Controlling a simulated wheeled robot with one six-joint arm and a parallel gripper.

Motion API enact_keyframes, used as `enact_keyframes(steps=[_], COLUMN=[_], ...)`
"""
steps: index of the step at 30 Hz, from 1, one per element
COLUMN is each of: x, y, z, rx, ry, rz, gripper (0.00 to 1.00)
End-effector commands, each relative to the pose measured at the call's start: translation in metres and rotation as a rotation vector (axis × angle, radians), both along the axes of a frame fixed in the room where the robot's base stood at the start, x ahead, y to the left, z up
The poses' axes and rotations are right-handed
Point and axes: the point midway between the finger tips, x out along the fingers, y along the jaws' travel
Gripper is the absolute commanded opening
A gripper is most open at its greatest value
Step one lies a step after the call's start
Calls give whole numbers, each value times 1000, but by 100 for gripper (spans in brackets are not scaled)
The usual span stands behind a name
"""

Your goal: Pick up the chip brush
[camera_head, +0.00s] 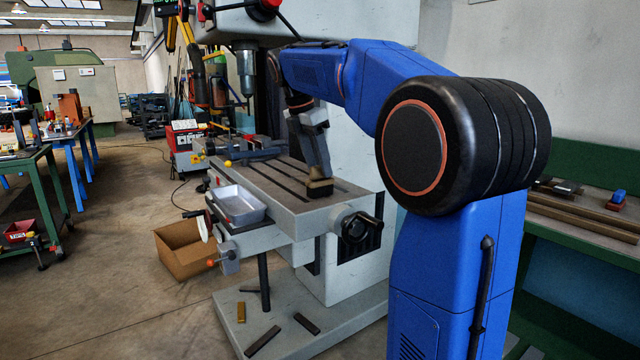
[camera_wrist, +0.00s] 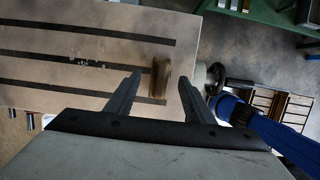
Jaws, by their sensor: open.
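The chip brush (camera_wrist: 160,78), a short brown wooden block, sits on the slotted machine table near its right-hand end. It also shows in the head view (camera_head: 320,188), just under the end of my arm. My gripper (camera_wrist: 159,84) is open, with one dark finger on each side of the brush in the wrist view. Clear gaps show between the fingers and the brush; I cannot tell how far the tips are above the table. In the head view my gripper (camera_head: 319,168) points down at the brush and partly hides it.
The grey machine table (camera_head: 270,180) has long slots, with small chips lying on it. A metal tray (camera_head: 238,206) stands at its left edge. A crank handle (camera_head: 358,226) sticks out at the near end. A cardboard box (camera_head: 183,250) is on the floor.

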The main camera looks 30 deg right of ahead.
Motion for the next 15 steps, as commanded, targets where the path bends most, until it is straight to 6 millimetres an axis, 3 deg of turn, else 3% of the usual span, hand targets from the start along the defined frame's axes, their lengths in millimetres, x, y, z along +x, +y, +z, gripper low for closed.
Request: enact_keyframes(steps=[15], x=[0], y=[-18], z=[-48], rx=[0], ry=[-1], rz=[-1], gripper=[48])
